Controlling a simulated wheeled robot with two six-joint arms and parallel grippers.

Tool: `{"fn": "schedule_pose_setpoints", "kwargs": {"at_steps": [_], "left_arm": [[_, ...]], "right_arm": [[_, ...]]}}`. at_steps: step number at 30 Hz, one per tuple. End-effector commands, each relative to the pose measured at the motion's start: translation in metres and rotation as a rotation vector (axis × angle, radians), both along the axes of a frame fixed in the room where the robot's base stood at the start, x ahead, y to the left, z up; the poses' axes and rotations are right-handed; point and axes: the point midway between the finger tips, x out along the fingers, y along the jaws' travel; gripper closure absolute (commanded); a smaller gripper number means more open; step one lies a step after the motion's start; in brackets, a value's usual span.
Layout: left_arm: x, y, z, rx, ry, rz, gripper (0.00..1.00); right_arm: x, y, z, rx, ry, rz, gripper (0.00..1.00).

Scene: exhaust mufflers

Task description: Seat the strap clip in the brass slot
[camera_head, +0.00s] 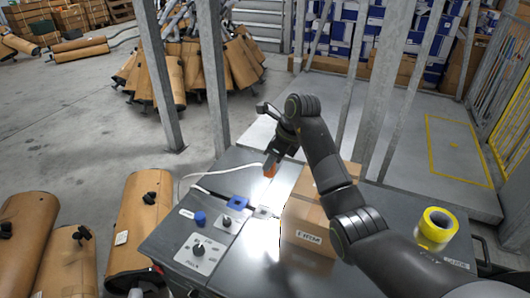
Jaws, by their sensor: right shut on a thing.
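My right gripper (270,168) points down over the grey metal table (262,240), left of the cardboard box. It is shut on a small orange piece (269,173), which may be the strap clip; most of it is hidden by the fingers. A thin white strap or cord (190,176) curves over the table's far left side towards the gripper. A blue square block (238,202) and a pale grey square block (263,211) sit on the table below the gripper. I cannot make out a brass slot. My left gripper is not in view.
A cardboard box (305,230) stands close to the right of the blocks. A panel with a black knob (198,252) and a blue knob (200,218) are at the left. A yellow tape roll (436,226) lies at right. Mufflers (140,228) stand beside the table.

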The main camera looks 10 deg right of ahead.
Motion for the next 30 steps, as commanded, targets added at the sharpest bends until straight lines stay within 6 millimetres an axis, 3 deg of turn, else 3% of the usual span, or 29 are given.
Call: {"fn": "schedule_pose_setpoints", "kwargs": {"at_steps": [5,9,17,30], "left_arm": [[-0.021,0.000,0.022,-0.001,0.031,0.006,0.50],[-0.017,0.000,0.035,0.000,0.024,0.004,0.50],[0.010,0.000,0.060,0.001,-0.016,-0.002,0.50],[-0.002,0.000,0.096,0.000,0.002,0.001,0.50]], "right_arm": [[-0.015,-0.024,0.005,-0.001,0.002,-0.001,0.97],[-0.026,-0.042,0.004,-0.001,0.002,-0.002,0.97],[-0.047,-0.076,0.004,-0.002,0.001,-0.001,0.97],[-0.081,-0.132,0.004,-0.003,0.002,-0.001,0.97]]}}
